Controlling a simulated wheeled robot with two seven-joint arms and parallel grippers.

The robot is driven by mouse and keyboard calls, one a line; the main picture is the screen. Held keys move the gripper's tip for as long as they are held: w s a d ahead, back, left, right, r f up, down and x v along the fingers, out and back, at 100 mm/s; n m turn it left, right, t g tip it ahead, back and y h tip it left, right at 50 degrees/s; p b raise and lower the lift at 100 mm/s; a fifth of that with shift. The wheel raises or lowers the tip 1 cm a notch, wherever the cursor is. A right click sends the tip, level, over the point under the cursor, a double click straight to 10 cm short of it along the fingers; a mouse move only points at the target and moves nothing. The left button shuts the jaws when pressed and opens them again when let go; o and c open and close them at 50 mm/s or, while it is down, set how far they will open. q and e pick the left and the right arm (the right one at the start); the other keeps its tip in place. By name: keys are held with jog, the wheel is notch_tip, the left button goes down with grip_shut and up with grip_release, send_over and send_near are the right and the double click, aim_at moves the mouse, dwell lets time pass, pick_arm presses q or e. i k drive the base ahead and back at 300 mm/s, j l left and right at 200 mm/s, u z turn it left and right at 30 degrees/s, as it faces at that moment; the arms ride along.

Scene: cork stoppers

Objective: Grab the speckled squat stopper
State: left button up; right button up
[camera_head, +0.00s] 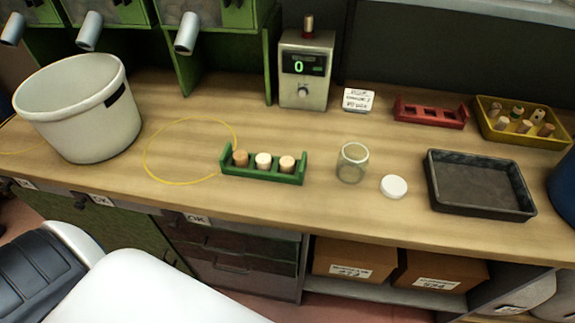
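A green rack (262,176) stands on the wooden bench near the front middle and holds three stoppers upright. The left stopper (240,158) is darker tan, the middle stopper (263,161) is pale cream, and the right stopper (287,164) is light tan. Several more stoppers (526,126) lie in a yellow tray (551,144) at the back right. The stoppers are too small in the picture to tell which is speckled and squat. Neither of my grippers is in view.
A white bucket (85,110) stands left. A glass jar (352,164), a white lid (394,187) and a dark tray (480,185) are right of the rack. A red rack (431,113) and a grey device (304,75) stand behind. Bench in front of the rack is clear.

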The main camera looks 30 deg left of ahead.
aim_at(286, 164)
jog(key=l+u, duration=0.1)
jog(key=u, duration=0.3)
jog(key=l+u, duration=0.1)
jog(key=u, duration=0.35)
